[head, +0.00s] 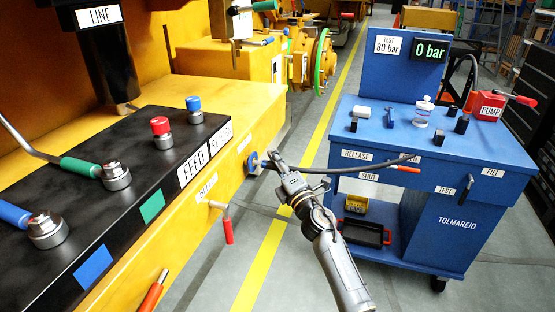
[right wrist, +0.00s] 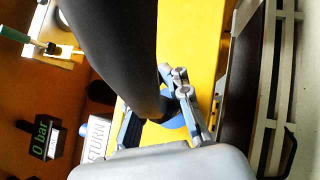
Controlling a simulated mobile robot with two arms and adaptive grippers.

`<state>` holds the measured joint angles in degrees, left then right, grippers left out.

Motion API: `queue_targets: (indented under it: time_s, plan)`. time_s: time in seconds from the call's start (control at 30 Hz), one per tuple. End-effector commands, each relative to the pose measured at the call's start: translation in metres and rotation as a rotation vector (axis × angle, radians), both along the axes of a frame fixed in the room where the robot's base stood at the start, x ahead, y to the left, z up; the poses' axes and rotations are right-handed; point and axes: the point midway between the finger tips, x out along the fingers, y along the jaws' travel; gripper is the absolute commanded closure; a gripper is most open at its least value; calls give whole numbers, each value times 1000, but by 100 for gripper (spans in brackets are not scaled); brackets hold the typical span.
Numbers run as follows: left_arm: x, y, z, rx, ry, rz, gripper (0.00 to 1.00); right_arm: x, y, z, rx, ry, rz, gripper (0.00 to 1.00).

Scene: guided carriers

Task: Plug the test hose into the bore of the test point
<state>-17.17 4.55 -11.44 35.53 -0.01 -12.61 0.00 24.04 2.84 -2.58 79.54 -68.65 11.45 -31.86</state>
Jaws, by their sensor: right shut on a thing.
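My right gripper (head: 274,166) reaches up from the bottom of the head view and is shut on the test hose. The black test hose (head: 340,170) runs from the jaws to the right, toward the blue cart. The blue round test point (head: 253,163) is on the side of the yellow machine, right at the gripper's tips. Its bore is hidden behind the fingers and hose end, so I cannot tell whether the hose is in it. In the right wrist view the hose (right wrist: 118,45) looms large, and the blue of the test point (right wrist: 178,122) shows behind the fingers. My left gripper is not in view.
The blue test cart (head: 465,180) stands right, with a display (head: 430,50) reading 0 bar and a red pump (head: 487,106). The yellow machine carries a black panel (head: 130,190) with FEED and other labels.

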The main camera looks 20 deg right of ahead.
Motion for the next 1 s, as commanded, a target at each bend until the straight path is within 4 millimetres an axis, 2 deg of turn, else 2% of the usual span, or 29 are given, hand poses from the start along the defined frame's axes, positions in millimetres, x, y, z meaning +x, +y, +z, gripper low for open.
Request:
queue_targets:
  time_s: [0.7, 0.73, 0.87, 1.0]
  plan:
    - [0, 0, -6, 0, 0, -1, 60, 8, 11, 1, 0, -1, -1, 100]
    - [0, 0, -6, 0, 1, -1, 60, 8, 11, 1, 0, -1, -1, 83]
    - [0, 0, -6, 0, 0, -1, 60, 8, 11, 0, 0, -1, -1, 56]
    - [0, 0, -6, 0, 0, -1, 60, 8, 11, 0, -1, 0, -1, 56]
